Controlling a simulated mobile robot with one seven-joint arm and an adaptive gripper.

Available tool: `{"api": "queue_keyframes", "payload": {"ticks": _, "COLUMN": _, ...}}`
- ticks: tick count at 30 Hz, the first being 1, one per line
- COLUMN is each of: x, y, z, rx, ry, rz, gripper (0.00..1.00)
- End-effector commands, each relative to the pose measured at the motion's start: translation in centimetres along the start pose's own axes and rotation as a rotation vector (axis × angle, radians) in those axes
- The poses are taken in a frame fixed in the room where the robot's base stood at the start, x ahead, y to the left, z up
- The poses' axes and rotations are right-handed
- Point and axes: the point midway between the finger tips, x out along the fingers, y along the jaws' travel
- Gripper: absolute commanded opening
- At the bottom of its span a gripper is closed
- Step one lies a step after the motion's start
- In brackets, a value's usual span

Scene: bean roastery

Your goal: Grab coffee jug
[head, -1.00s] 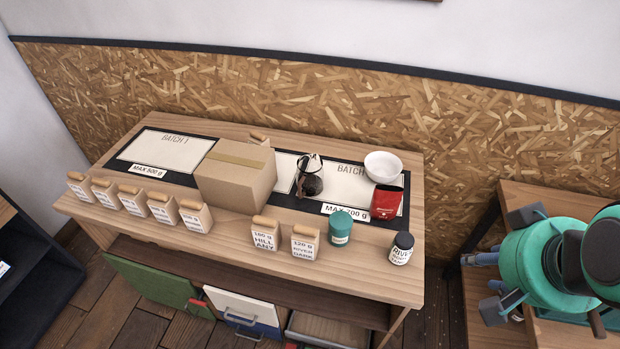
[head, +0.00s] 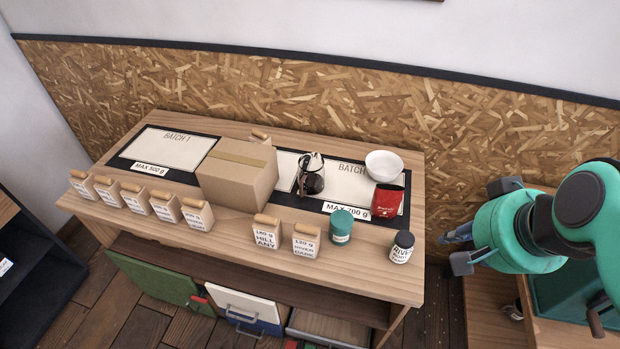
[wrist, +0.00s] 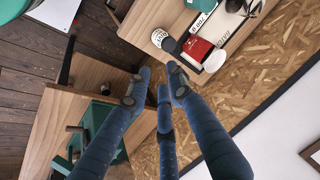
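The coffee jug (head: 312,183), a small clear glass jug with dark contents and a dark handle, stands on the right-hand batch mat, just right of the cardboard box, in the head view. My gripper (head: 455,248) is at the right of the head view, beyond the table's right edge and well apart from the jug. In the wrist view its blue fingers (wrist: 160,80) are spread apart with nothing between them, so it is open and empty. The jug is at most partly visible at the top edge of the wrist view.
An OSB panel (head: 330,110) rises behind.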

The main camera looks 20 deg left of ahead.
Motion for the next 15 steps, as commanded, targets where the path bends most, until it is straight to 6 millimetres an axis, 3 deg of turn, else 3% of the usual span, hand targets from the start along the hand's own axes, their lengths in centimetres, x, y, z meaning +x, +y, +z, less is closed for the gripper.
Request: {"api": "queue_keyframes", "payload": {"ticks": 15, "x": 9.9, "y": -14.5, "z": -6.3, "rx": 0.7, "ry": -0.286, "rz": -0.275, "gripper": 0.21}}
